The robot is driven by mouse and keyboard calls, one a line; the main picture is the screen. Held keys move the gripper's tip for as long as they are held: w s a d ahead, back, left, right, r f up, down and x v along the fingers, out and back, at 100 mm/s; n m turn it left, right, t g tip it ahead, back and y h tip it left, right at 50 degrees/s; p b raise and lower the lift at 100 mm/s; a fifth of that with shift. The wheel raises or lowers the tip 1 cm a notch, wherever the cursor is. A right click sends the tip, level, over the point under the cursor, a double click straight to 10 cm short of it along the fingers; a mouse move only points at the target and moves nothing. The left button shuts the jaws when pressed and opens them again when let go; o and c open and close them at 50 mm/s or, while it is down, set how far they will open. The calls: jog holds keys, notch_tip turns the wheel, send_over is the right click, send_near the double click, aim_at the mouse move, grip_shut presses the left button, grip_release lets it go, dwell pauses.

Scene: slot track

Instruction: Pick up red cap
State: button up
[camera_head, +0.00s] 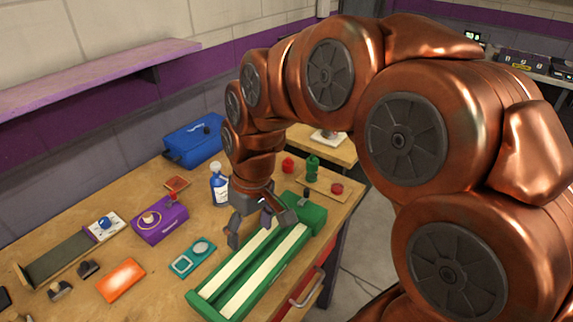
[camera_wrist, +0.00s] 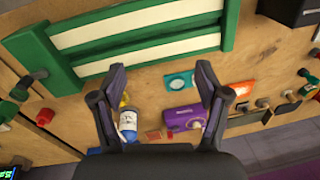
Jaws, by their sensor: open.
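Two small red pieces are at the far right end of the bench in the head view: an upright one (camera_head: 288,164) and a low round one (camera_head: 337,188) on a small wooden board. I cannot tell for sure which is the red cap. In the wrist view a red piece (camera_wrist: 44,117) shows at the far left, well outside my fingers. My gripper (camera_head: 262,228) is open and empty above the green slot track (camera_head: 208,307), to the left of both red pieces. Its two spread fingers also show in the wrist view (camera_wrist: 160,80).
A green bottle-shaped piece (camera_head: 312,169) stands between the red pieces. A blue and white bottle (camera_head: 219,188) stands close behind my gripper. A purple box (camera_head: 160,221), a teal device (camera_head: 193,258), an orange block (camera_head: 121,281) and a blue case (camera_head: 193,142) occupy the bench.

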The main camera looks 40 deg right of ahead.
jog(key=w+d+t, duration=0.1)
jog(key=w+d, duration=0.4)
jog(key=w, duration=0.5)
jog(key=t, duration=0.3)
send_near(289, 159)
jog(key=f, duration=0.3)
jog(key=a+f+b, duration=0.1)
jog(key=shift+w+a+f, duration=0.1)
jog(key=shift+w+f, duration=0.1)
jog(key=shift+w, duration=0.1)
jog(key=shift+p+x, duration=0.4)
jog(key=shift+x, duration=0.85)
jog(key=shift+w+d+f+p, duration=0.15)
jog(key=shift+w+f+p, duration=0.25)
jog(key=shift+w+f, duration=0.15)
jog(key=shift+w+d+f+p, duration=0.15)
jog(key=shift+w+f+p, duration=0.3)
jog(key=shift+f, duration=0.15)
jog(key=shift+x, duration=1.25)
jog(key=shift+c, duration=0.4)
jog(key=shift+t, duration=0.3)
jog(key=c, duration=0.8)
